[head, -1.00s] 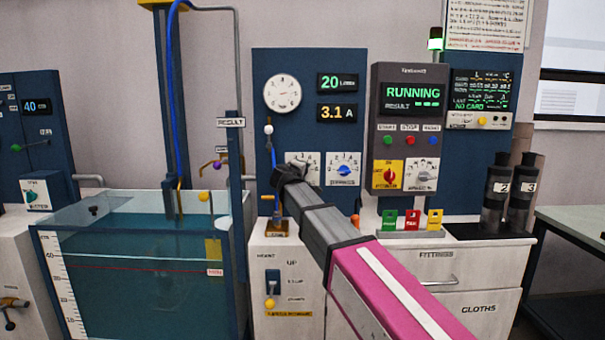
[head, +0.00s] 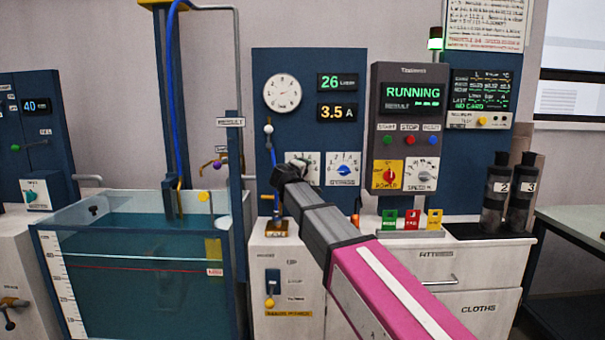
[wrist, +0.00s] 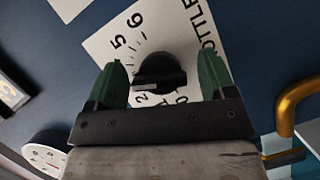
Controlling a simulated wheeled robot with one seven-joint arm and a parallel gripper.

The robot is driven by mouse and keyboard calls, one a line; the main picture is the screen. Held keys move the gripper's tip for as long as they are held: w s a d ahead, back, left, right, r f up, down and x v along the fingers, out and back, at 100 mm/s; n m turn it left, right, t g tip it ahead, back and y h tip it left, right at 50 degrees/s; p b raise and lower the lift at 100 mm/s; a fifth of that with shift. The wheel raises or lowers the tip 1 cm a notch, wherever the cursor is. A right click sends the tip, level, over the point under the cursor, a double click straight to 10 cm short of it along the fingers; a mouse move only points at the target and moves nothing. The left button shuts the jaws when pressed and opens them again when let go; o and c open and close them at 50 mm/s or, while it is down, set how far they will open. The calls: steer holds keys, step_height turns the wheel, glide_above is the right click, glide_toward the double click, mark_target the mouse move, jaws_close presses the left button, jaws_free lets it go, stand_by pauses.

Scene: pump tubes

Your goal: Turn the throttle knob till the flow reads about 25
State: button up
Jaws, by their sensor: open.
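The throttle knob (wrist: 160,74) is black and sits on a white dial plate (wrist: 100,40) with numbers and part of the word THROTTLE. In the wrist view my gripper (wrist: 163,85) is open, with one green finger on each side of the knob and a visible gap at each side. In the head view my gripper (head: 283,175) covers the knob in front of the throttle plate (head: 308,160). The flow display (head: 337,82) reads 26 in green. The display below it (head: 337,112) reads 3.5 A.
A second dial with a blue knob (head: 345,169) is just right of my gripper. The control box (head: 411,93) shows RUNNING. A brass pipe (wrist: 290,105) is close right in the wrist view. A water tank (head: 140,290) stands at the left.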

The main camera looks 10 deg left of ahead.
steer(key=s+a+r, duration=0.1)
steer(key=s, duration=0.9)
steer(key=shift+s+a+r, duration=0.15)
steer(key=shift+s+a, duration=0.05)
steer(key=shift+s, duration=0.05)
